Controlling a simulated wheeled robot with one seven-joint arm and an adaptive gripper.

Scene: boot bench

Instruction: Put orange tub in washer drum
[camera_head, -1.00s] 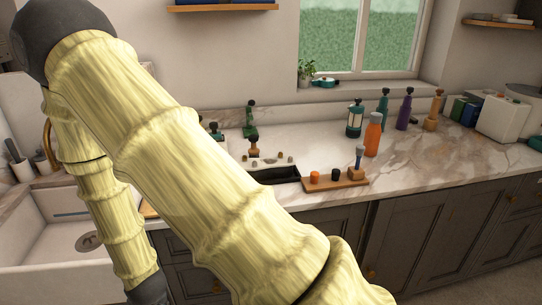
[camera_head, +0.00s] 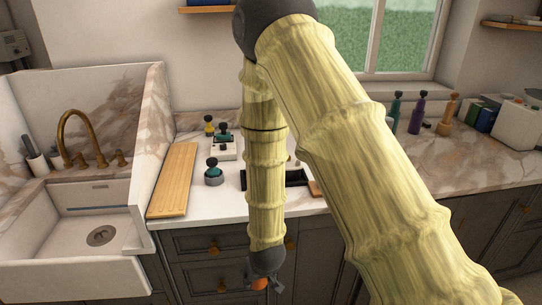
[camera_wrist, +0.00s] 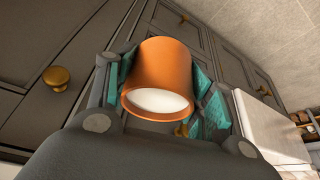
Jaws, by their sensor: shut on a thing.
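The orange tub (camera_wrist: 158,70) is between the teal-padded fingers of my gripper (camera_wrist: 160,85) in the wrist view. Its pale round end faces the camera, and dark cabinet fronts are behind it. In the head view a small part of the orange tub (camera_head: 259,283) shows at my gripper (camera_head: 265,284), low in front of the cabinet drawers and below the counter edge. My gripper is shut on the tub. No washer drum is recognisable in either view.
A white sink (camera_head: 95,215) with a brass tap (camera_head: 75,135) is at left. A wooden board (camera_head: 174,180) and dark-topped pieces, including a teal one (camera_head: 213,170), stand on the counter. Bottles (camera_head: 417,115) stand at right. My arm hides the counter's middle.

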